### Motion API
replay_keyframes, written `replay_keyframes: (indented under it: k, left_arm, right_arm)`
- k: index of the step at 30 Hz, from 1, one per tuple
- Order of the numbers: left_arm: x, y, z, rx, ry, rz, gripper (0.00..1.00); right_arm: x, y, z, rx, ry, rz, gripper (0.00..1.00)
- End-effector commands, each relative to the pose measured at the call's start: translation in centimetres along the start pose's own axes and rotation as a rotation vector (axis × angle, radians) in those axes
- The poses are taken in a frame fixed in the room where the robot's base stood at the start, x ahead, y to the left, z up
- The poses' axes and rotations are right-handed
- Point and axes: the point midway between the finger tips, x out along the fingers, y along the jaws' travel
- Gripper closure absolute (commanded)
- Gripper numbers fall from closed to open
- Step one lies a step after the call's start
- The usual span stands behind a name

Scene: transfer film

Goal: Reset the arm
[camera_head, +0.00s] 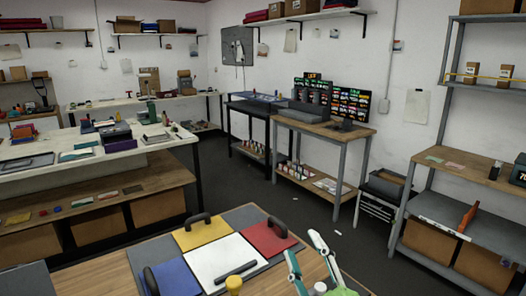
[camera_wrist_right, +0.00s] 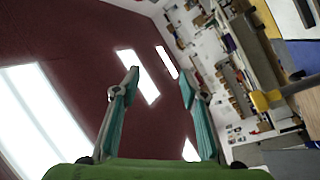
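My right gripper (camera_head: 303,245) is at the bottom of the head view, over the front edge area of the wooden table. Its two teal fingers point upward and stand apart, with nothing between them. The right wrist view shows the same open, empty fingers (camera_wrist_right: 158,78) against the dark red ceiling and its bright light panels. My left gripper is not in view.
On the wooden table (camera_head: 88,284) lie a yellow panel (camera_head: 200,231), a red panel (camera_head: 266,238), a white panel (camera_head: 220,255) and a blue panel (camera_head: 176,280), with dark handles. A yellow knob (camera_head: 233,284) stands in front. Benches and shelves line the walls beyond.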

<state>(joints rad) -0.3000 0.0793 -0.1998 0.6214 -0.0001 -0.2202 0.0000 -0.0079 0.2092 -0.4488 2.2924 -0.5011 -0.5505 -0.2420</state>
Motion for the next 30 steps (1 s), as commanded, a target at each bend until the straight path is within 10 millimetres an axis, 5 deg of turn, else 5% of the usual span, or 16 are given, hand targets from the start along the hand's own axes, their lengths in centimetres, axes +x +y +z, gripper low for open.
replay_keyframes:
  k: [3,10,15,24,30]
  left_arm:
    - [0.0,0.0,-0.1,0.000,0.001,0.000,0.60]
    - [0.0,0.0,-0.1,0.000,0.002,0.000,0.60]
    - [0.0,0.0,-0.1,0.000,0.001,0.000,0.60]
    - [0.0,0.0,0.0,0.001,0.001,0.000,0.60]
    - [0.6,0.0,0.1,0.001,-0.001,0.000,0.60]
  right_arm:
    - [-3.6,-3.2,8.0,0.169,-0.281,-0.104,0.60]
    - [-15.0,-10.0,18.6,0.437,-0.781,-0.290,0.60]
    - [-23.1,-13.3,21.6,0.559,-1.046,-0.390,0.60]
    - [-34.7,-16.3,22.4,0.688,-1.392,-0.522,0.60]
    - [-34.2,-21.2,27.0,0.680,-1.404,-0.534,0.60]
